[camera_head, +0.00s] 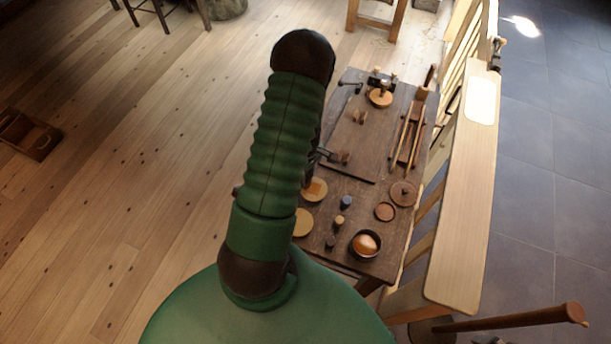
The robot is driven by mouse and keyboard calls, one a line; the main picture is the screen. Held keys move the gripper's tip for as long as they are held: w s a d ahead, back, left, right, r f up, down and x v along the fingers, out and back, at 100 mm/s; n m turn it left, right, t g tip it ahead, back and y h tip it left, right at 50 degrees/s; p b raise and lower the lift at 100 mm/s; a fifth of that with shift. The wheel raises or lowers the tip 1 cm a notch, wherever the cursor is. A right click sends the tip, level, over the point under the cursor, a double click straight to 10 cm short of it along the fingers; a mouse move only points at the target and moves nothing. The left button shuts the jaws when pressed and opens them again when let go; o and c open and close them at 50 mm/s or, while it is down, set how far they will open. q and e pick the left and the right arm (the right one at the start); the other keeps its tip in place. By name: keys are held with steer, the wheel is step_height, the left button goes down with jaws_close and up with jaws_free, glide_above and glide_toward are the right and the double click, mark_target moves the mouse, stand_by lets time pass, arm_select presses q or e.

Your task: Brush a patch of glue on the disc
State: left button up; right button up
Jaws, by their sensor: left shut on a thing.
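My left gripper (323,153), mostly hidden behind my green arm, is shut on a small brown wooden piece (341,157) over the middle of the table. Several discs show: a pale one with a square patch (316,187) and another pale one (302,224), both partly covered by my arm, a brown one with a small knob or hole (403,194), a smaller brown one (384,211), and an orange-tan one (380,98) at the far end. A dark bowl (354,241) holds something amber. I cannot make out a brush. My right gripper is out of view.
The dark wooden table (340,258) also bears small pegs (346,202), a brown spool-like piece (360,117) and a tray with long rods (405,140). A pale wooden board (465,210) stands along its right side. Open floor lies to the left.

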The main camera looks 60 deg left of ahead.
arm_select(q)
step_height(320, 180, up, 2)
steer(key=shift+s+r+p, duration=0.15)
steer(key=shift+r+p, duration=0.05)
steer(key=shift+p, duration=0.5)
step_height(320, 180, up, 2)
steer(key=shift+d+r+p, duration=0.1)
steer(key=shift+d+p, duration=0.05)
steer(key=shift+p, duration=0.8)
steer(key=shift+r+p, duration=0.35)
steer(key=shift+a+r+p, duration=0.15)
steer(key=shift+r+p, duration=0.4)
steer(key=shift+r, duration=0.05)
steer(key=shift+a+r+p, duration=0.15)
steer(key=shift+r+p, duration=0.35)
steer(key=shift+r, duration=0.2)
steer(key=shift+d, duration=0.15)
steer(key=shift+d, duration=0.15)
